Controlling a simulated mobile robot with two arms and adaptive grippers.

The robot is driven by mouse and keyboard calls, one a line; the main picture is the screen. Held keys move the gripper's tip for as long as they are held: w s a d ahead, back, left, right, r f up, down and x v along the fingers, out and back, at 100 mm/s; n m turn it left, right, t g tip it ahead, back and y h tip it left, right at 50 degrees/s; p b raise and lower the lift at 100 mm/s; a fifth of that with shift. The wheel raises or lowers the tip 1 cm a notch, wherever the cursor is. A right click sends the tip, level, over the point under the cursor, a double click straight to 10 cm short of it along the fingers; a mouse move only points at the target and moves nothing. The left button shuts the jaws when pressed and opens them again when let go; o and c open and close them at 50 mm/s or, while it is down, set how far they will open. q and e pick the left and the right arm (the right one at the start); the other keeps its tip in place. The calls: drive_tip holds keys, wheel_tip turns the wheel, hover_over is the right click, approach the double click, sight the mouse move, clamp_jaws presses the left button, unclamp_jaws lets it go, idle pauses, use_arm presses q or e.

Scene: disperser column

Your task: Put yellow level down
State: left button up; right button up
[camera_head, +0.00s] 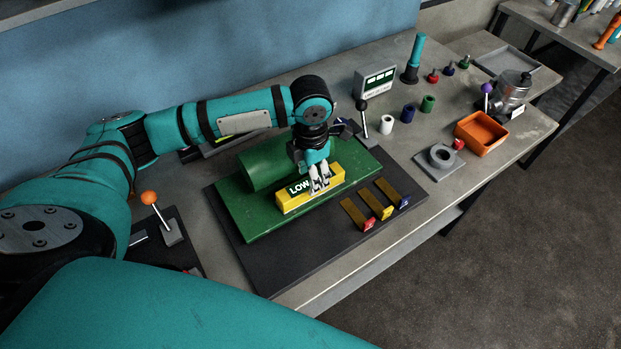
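Three brass levers lie in slots at the front right of the dark base, with coloured tips: red (369,224), yellow (387,213) and blue (405,202). The yellow-tipped lever is the middle one. A yellow block (297,203) marked "LOW" sits on the green plate, in front of a green cylinder. My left gripper (319,186) points down at the block's right half, its light fingers close together and overlapping the block in view. I cannot tell whether it touches the block. It is left of the levers and apart from them. My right gripper is not in view.
The green plate (262,222) lies on a dark base (285,268). An orange-knobbed stick (151,200) stands left, a black-knobbed one (363,115) behind right. Several small cylinders, a grey ring block (441,158) and an orange bin (482,134) stand right. The table's front edge is clear.

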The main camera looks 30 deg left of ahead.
use_arm(q)
wheel_tip(320, 180, up, 10)
drive_tip(key=b, duration=0.2)
drive_tip(key=shift+r, duration=0.2)
